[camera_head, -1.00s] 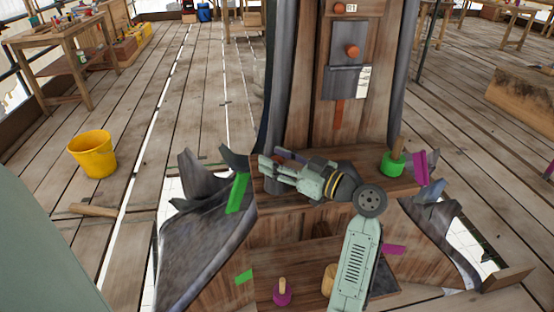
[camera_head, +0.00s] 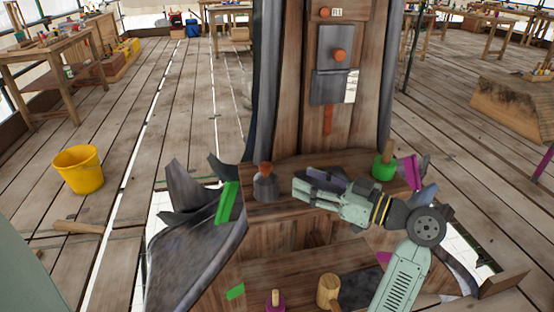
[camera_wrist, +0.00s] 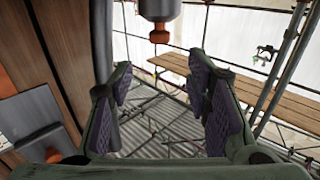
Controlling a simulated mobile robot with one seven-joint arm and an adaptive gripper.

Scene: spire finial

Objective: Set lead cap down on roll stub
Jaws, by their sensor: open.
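The grey lead cap (camera_head: 265,188), with an orange-brown knob on top, stands upright on the wooden ledge at the foot of the tall post. What lies under it is hidden, and I cannot make out the roll stub there. My gripper (camera_head: 298,192) is open and empty, just right of the cap with its fingers toward it and a visible gap between. In the wrist view a grey body with an orange knob, likely the cap (camera_wrist: 159,10), shows at the top edge, beyond the spread fingers of my gripper (camera_wrist: 158,75).
A green pot with a wooden handle (camera_head: 384,168) stands on the ledge's right end. A wooden mallet-like piece (camera_head: 328,290) and a purple-based peg (camera_head: 275,300) are on the lower shelf. The post (camera_head: 290,90) rises behind. A yellow bucket (camera_head: 78,170) is on the floor left.

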